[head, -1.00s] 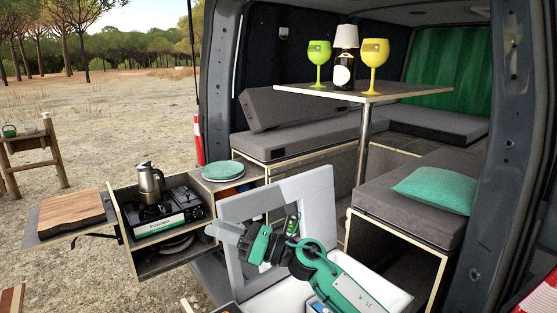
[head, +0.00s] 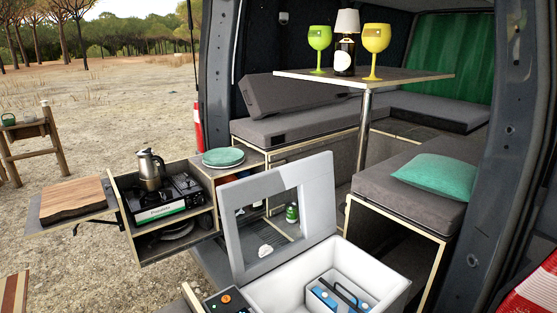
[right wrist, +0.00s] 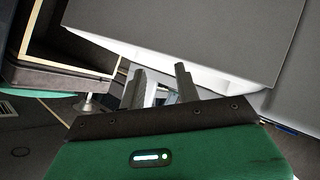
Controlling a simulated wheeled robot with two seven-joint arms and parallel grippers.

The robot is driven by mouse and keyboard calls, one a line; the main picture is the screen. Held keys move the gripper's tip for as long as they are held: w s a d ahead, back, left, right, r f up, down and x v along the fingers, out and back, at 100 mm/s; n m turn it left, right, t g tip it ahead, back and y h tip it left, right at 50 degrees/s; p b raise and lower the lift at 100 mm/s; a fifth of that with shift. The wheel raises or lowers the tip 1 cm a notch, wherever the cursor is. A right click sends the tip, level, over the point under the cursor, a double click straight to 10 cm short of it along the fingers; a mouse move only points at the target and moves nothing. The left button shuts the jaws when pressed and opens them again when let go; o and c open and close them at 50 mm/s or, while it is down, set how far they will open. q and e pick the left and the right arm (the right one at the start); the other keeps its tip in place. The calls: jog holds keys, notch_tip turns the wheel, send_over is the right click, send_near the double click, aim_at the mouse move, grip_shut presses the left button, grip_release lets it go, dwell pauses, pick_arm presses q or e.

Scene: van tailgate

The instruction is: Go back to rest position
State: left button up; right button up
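My right gripper (right wrist: 160,84) shows in the right wrist view. Its two grey fingers stand apart with a gap between them, and nothing is seen held in the gap. A large grey panel with a white underside (right wrist: 190,40) lies beyond the fingers in that view. Neither of my grippers shows in the head view now. In the head view the cool box (head: 262,293) stands open at the tailgate, with its framed lid (head: 322,190) raised. Blue-and-white items (head: 325,297) lie inside it.
A pull-out kitchen with a stove (head: 165,205), a moka pot (head: 151,168) and a cutting board (head: 72,198) stands left. Turquoise plates (head: 223,157) sit beside it. Two glasses and a lamp-topped bottle (head: 345,55) stand on the table (head: 410,78). A bench with a cushion (head: 437,176) is right.

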jog(key=s+d+f+m+g, duration=0.2)
jog(key=s+f+m+g, duration=0.15)
jog(key=s, duration=0.75)
jog(key=s+d+f+m+g, duration=0.25)
jog(key=s+f+g, duration=0.2)
jog(key=s, duration=0.55)
notch_tip(320, 180, down, 31)
jog(key=s+n+g, duration=0.1)
jog(key=s+g, duration=0.1)
jog(key=s+d+f, duration=0.2)
jog(key=s+f, duration=0.7)
jog(key=s+d+f, duration=0.1)
jog(key=s+f, duration=0.8)
jog(key=shift+s+d+f+g, duration=0.25)
jog(key=shift+d+f+g, duration=0.15)
jog(key=shift+s, duration=0.1)
